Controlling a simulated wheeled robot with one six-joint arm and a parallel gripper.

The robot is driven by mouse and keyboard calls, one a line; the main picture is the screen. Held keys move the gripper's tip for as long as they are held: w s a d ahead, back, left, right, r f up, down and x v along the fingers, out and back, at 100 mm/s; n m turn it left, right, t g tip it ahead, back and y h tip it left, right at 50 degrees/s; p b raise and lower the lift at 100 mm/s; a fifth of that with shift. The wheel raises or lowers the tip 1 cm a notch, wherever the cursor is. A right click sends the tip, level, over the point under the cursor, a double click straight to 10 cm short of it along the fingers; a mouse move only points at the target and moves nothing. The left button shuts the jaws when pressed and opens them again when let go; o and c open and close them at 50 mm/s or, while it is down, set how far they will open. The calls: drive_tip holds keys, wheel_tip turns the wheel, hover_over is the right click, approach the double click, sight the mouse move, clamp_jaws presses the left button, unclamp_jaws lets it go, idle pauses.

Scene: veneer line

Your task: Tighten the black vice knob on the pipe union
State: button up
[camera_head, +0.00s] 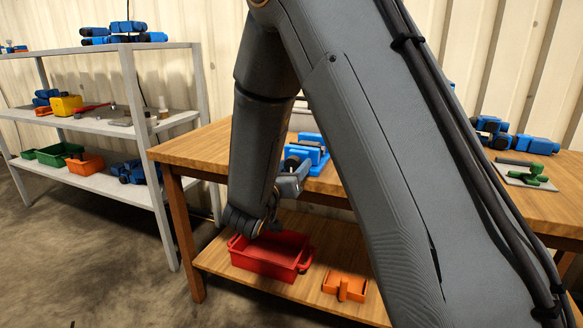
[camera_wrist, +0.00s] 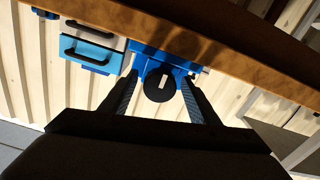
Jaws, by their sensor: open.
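A blue vice (camera_head: 312,150) sits near the front edge of the wooden bench in the head view, partly hidden by my arm. In the wrist view the blue vice body (camera_wrist: 150,48) shows with its round black knob (camera_wrist: 158,87), which has a pale mark on its face. My gripper (camera_wrist: 160,77) is open, with one finger on each side of the knob in that picture. I cannot tell whether the fingers touch the knob or how deep they reach. In the head view my gripper (camera_head: 290,184) is beside the vice at the bench's front edge. I cannot make out the pipe union.
The wooden bench (camera_head: 195,150) bears a green clamp on a grey plate (camera_head: 522,176) and blue tools (camera_head: 535,145) at the right. Its lower shelf holds a red crate (camera_head: 268,262) and an orange piece (camera_head: 345,286). A grey rack (camera_head: 90,127) stands left.

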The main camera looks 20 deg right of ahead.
drive_tip(key=c, duration=1)
drive_tip(key=shift+c, duration=0.2)
drive_tip(key=shift+m, duration=0.4)
drive_tip(key=m+b, duration=0.1)
drive_tip(key=m, duration=0.2)
drive_tip(key=shift+m, duration=0.3)
drive_tip(key=m+b, duration=0.1)
drive_tip(key=m, duration=0.3)
drive_tip(key=shift+a, duration=0.1)
drive_tip(key=shift+m, duration=0.3)
drive_tip(key=o, duration=1)
drive_tip(key=shift+o, duration=0.2)
